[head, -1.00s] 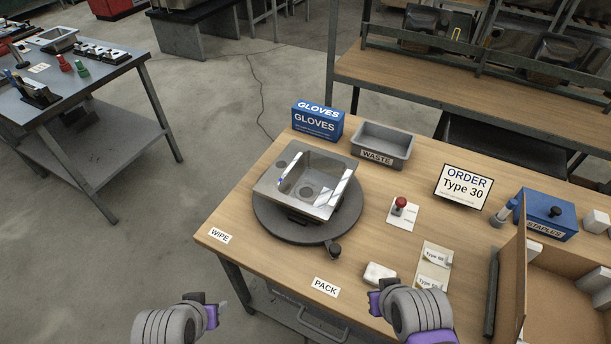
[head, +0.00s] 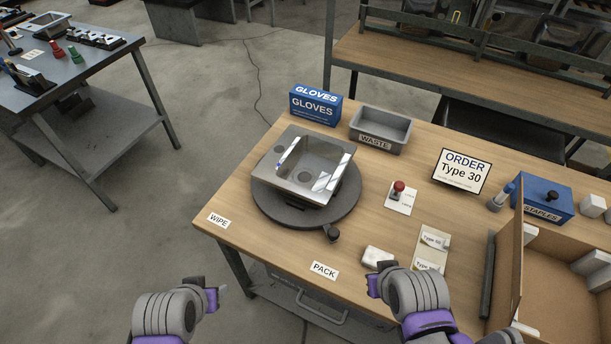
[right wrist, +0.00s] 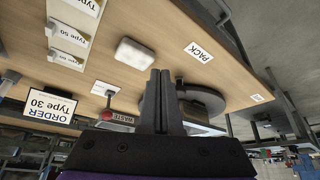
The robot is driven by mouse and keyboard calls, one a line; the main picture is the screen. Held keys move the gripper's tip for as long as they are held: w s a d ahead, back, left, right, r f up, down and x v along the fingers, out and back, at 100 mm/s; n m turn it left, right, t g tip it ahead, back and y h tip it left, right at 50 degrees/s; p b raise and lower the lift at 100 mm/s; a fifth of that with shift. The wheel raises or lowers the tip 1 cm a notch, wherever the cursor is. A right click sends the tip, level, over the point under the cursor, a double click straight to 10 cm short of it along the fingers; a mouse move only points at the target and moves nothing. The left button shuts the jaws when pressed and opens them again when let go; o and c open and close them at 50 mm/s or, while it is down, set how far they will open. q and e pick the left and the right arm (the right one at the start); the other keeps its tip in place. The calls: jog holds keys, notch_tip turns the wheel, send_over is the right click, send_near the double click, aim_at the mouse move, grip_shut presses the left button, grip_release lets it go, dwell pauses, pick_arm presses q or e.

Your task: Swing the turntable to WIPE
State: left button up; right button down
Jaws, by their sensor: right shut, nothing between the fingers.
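The turntable (head: 340,213) is a dark grey round disc on the wooden bench, with a steel sink (head: 328,177) on top. Its black knob (head: 332,235) is at its front right edge, on the side toward the PACK label (head: 324,270). The WIPE label (head: 219,221) lies to the left, near the bench's front corner. My right gripper (head: 372,284) is shut and empty, at the bench's front edge right of PACK, apart from the knob. In the right wrist view its closed fingers (right wrist: 160,75) hide part of the turntable (right wrist: 205,98). My left gripper (head: 216,291) is off the bench front; its jaws are unclear.
A white block (head: 378,257) and type cards (head: 432,240) lie near my right gripper. A red button (head: 399,187) is right of the turntable. The waste bin (head: 380,130) and gloves box (head: 315,105) stand behind it. An open carton (head: 560,270) is at right.

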jog(key=c, duration=1.5)
grip_release()
jog(key=shift+c, duration=0.2)
jog(key=shift+o, duration=1.3)
jog(key=shift+w, duration=0.1)
jog(key=o, duration=0.8)
jog(key=w+r, duration=0.1)
jog(key=w, duration=0.1)
jog(key=w+a+r+g, duration=0.1)
jog(key=w, duration=0.1)
jog(key=w+a+r+g+b, duration=0.1)
jog(key=w, duration=0.2)
jog(key=shift+a+r, duration=0.15)
jog(key=shift+r, duration=0.2)
jog(key=g, duration=0.3)
send_over(334, 232)
notch_tip(334, 232, down, 10)
jog(key=shift+f+b, duration=0.15)
jog(key=shift+b, duration=0.75)
grip_shut()
